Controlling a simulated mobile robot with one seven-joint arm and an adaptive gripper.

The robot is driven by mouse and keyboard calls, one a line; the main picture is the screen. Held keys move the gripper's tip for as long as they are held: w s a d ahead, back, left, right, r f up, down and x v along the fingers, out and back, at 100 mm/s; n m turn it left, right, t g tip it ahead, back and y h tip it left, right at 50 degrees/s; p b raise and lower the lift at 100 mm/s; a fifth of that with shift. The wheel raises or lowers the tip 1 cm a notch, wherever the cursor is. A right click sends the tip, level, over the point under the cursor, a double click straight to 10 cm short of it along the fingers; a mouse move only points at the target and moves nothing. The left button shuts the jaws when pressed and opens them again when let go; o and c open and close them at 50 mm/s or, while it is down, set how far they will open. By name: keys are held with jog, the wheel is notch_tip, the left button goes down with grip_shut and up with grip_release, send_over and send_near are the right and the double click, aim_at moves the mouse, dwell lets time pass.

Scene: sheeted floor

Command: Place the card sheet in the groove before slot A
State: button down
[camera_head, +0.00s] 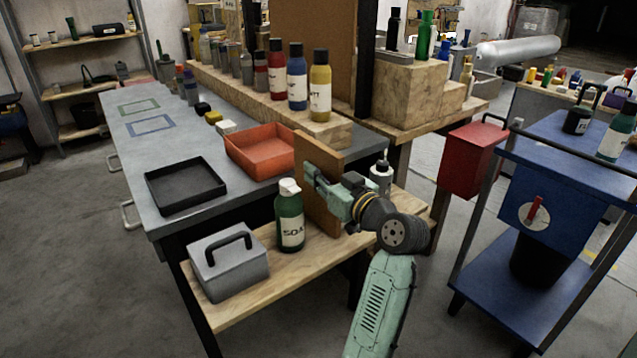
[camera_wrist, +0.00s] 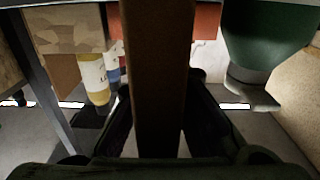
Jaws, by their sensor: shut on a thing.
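A brown card sheet (camera_head: 318,170) stands upright on edge in my gripper, above the lower wooden shelf and just right of the orange tray. In the wrist view the card sheet (camera_wrist: 155,80) is a brown strip running down between the two dark fingers. My gripper (camera_head: 322,184) is shut on it from the right; its fingers also show in the wrist view (camera_wrist: 158,120). I cannot make out the groove or a slot A label. The sheet's lower edge is close to the shelf, and I cannot tell whether it touches.
A green soap bottle (camera_head: 290,215) stands close left of the sheet, and a white-labelled bottle (camera_head: 381,178) is behind my wrist. The orange tray (camera_head: 244,155) and black tray (camera_head: 205,205) sit on the grey bench (camera_head: 145,165). A grey box (camera_head: 205,272) is on the wooden shelf (camera_head: 255,300).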

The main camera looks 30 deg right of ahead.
jog(key=shift+f+p, duration=0.35)
jog(key=shift+f, duration=1.25)
jog(key=shift+f, duration=0.2)
jog(key=c, duration=1.6)
grip_release()
